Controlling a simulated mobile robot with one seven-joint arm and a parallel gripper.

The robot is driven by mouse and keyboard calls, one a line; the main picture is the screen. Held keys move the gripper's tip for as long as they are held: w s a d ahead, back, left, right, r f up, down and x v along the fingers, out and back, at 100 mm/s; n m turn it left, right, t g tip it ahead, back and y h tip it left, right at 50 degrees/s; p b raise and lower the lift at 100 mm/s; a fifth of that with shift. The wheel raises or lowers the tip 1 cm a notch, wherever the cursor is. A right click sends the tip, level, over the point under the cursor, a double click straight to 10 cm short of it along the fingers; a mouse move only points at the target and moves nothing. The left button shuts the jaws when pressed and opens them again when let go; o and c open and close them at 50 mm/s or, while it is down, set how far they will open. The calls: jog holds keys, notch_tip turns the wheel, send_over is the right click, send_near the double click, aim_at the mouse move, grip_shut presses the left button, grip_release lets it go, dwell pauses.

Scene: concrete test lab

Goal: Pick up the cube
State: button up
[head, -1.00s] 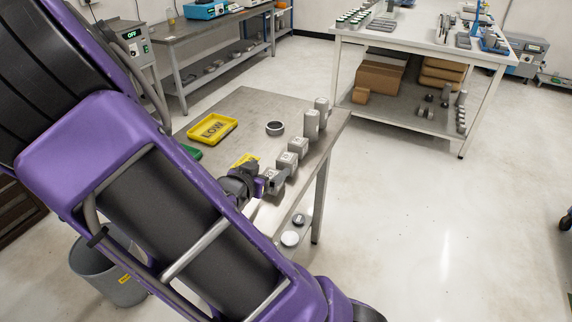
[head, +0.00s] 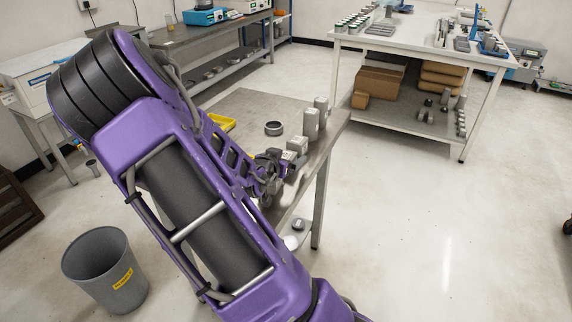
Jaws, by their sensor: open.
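My gripper (head: 275,165) is at the right edge of the grey metal table, at the end of my purple arm. It is small and dark in the head view. Its jaws are open, but the fingertips are hard to make out. A grey cube-like block (head: 297,145) with a pale top stands just beyond it. Another grey block (head: 288,156) shows partly, close beside the gripper. I cannot tell whether the gripper touches it. The nearest part of the row is hidden by my gripper and wrist.
Two taller grey cylinders (head: 311,124) stand farther along the table (head: 250,105). A dark ring (head: 274,128) and a mostly hidden yellow tray (head: 221,123) are also there. A grey bin (head: 95,268) stands on the floor at left. Open floor lies right.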

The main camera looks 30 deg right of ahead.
grip_shut()
dwell(0.5)
